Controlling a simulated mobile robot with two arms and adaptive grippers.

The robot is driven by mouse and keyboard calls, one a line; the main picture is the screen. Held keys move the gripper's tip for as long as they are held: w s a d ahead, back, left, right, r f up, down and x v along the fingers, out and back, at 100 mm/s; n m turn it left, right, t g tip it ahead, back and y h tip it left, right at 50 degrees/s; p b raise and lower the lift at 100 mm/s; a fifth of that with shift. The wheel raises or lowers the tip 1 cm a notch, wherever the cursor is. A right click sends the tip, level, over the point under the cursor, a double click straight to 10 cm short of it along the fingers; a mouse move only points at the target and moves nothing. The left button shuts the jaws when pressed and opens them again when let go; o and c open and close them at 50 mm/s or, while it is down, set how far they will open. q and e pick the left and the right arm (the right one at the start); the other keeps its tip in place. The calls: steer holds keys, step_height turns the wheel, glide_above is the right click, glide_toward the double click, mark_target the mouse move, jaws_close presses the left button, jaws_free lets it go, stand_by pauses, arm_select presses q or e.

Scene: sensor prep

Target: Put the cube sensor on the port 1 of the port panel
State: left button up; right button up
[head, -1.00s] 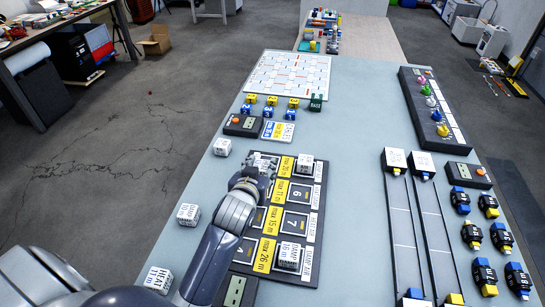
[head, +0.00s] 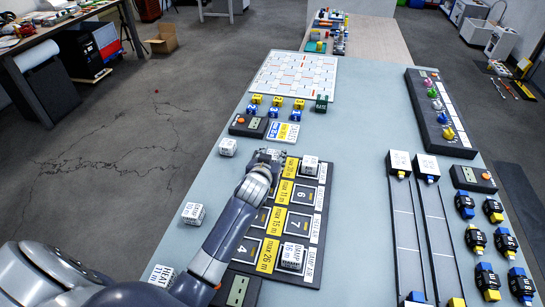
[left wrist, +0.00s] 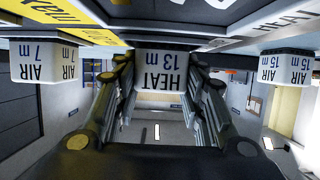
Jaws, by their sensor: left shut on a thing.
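My left gripper (head: 264,162) is over the far left corner of the dark port panel (head: 321,200). It is shut on a white cube sensor (left wrist: 160,70) marked HEAT 13 m, which sits between the fingers in the left wrist view. That view is upside down. I cannot tell whether the cube touches the panel. My left arm hides much of the panel's left column, and I cannot read a number 1 on any port. Ports 6 (head: 305,196) and 7 (head: 299,223) show empty. My right gripper is out of view.
White cubes sit at the panel's far right (head: 309,163) and near right (head: 291,257) corners. Other cubes stand on the table left of the panel (head: 228,147), (head: 193,213). Two rails (head: 419,230) lie to the right.

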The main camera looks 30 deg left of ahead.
arm_select(q)
steer(key=shift+f, duration=0.2)
steer(key=shift+s+d+f+b, duration=0.1)
steer(key=shift+s+f+b, duration=0.2)
steer(key=shift+f, duration=0.1)
steer(key=o, duration=0.8)
steer(key=shift+f, duration=0.15)
steer(key=shift+o, duration=1.3)
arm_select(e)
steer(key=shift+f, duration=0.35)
arm_select(q)
steer(key=shift+r, duration=0.35)
steer(key=v, duration=1.2)
steer(key=shift+w+r+p, duration=0.2)
steer(key=shift+r+p, duration=0.15)
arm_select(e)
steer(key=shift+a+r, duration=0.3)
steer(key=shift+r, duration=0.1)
